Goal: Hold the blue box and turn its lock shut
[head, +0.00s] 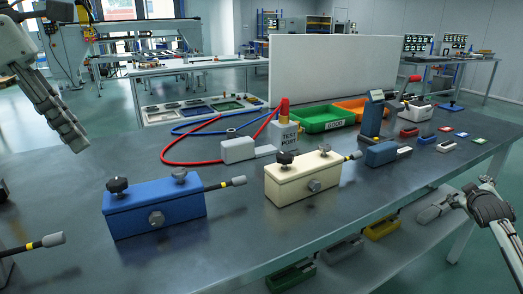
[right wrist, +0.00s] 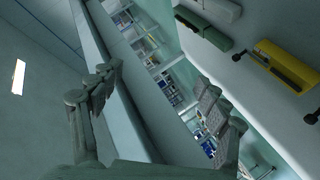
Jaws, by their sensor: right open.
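The blue box (head: 165,211) stands on the grey bench at the left front, with nothing touching it. I cannot tell which fitting is the lock. My left gripper (head: 72,140) hangs in the air above and left of the box; its fingers overlap, so its opening is unclear. My right gripper (head: 462,200) is open and empty beyond the bench's right front edge; its spread fingers also show in the right wrist view (right wrist: 155,82).
A similar cream box (head: 300,186) stands right of the blue box. Behind are a test port (head: 284,138) with red and blue hoses, a green bin (head: 322,119) and an orange bin (head: 356,106). A white panel (head: 335,68) stands behind. Bare bench lies in front.

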